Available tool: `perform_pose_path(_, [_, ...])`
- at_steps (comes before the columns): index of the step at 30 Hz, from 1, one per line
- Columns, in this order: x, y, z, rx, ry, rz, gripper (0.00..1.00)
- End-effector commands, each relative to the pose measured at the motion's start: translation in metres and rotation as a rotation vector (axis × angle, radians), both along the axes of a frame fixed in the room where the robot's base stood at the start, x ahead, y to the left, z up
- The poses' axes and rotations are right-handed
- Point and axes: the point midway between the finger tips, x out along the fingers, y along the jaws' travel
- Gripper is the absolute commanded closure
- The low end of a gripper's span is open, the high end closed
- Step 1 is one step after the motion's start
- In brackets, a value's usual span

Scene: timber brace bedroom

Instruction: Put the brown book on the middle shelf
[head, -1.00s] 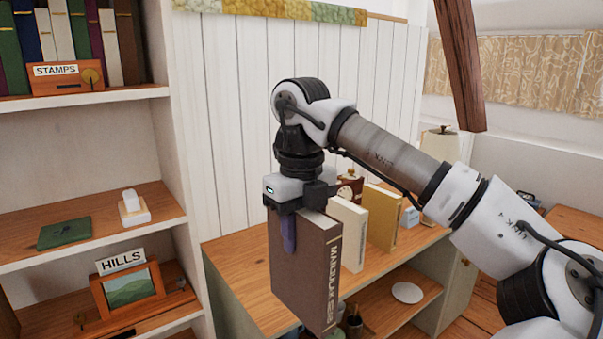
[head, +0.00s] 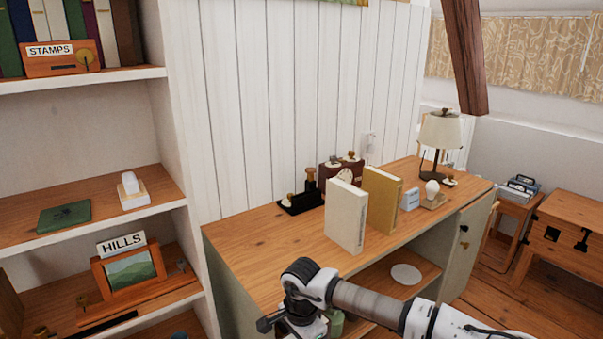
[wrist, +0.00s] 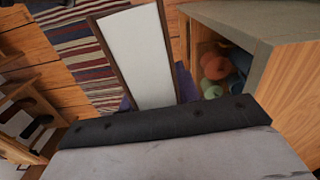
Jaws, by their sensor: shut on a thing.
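The brown book (wrist: 138,58) shows in the wrist view as a pale page block between two dark brown cover edges. My gripper (wrist: 155,102) is shut on it, with bits of the purple fingers showing at both sides. In the head view my wrist is low at the bottom edge, in front of the desk, and the book is out of sight there. The middle shelf (head: 160,182) of the white bookcase is at the left. A green book (head: 64,216) lies flat on it and a small white object on a base (head: 132,192) stands to its right.
The desk (head: 245,240) holds a cream book (head: 345,215), a yellow book (head: 381,199) and a lamp (head: 440,132). The upper shelf has upright books and a STAMPS sign (head: 50,52). The lower shelf has a HILLS sign (head: 121,243). The desk's left end is clear.

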Motion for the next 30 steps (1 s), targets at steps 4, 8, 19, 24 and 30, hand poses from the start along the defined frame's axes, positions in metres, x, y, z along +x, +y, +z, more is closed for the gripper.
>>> perform_pose_path(4, [0.003,0.001,-0.060,0.000,0.004,0.251,1.00])
perform_pose_path(8, [0.007,0.000,-0.111,-0.002,0.002,0.475,1.00])
perform_pose_path(19, [0.013,0.000,-0.203,0.001,-0.002,0.889,1.00])
perform_pose_path(24, [0.000,0.001,-0.217,-0.001,0.001,0.885,1.00])
perform_pose_path(30, [-0.027,0.000,-0.250,-0.002,0.000,0.886,1.00])
